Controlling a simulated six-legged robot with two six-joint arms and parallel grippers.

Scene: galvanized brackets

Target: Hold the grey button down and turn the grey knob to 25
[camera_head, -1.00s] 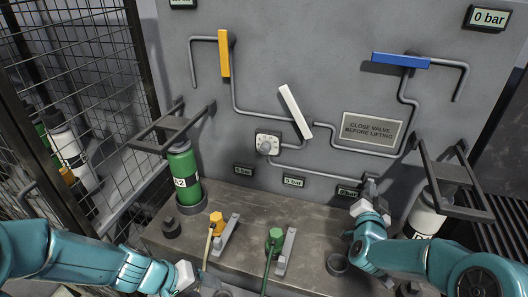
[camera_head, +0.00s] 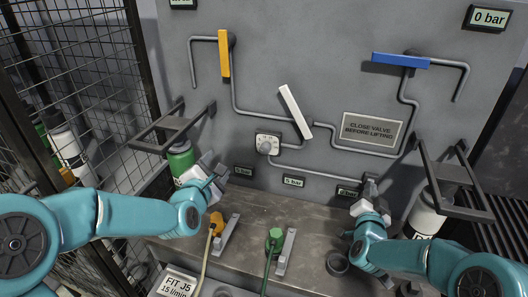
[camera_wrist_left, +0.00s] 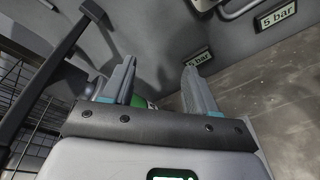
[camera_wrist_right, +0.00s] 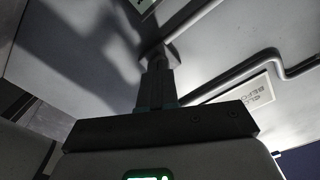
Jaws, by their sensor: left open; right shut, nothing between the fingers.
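The grey knob (camera_head: 265,145) sits on a small white dial plate on the grey wall panel; its setting is too small to read. My right gripper (camera_head: 369,187) is shut and empty, its tips at a small grey fitting low on the panel that looks like the grey button (camera_head: 371,177). The right wrist view shows the closed fingers (camera_wrist_right: 157,62) meeting it; whether it is pressed in, I cannot tell. My left gripper (camera_head: 219,176) is open and empty, in front of the green cylinder and below left of the knob. Its spread fingers show in the left wrist view (camera_wrist_left: 160,75).
A green cylinder (camera_head: 180,160) stands under a dark bracket (camera_head: 172,128) at left. Yellow (camera_head: 224,54), white (camera_head: 295,112) and blue (camera_head: 401,61) levers and pipes stick out from the panel. Orange and green hose fittings stand on the bench (camera_head: 310,225). A mesh cage is at left.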

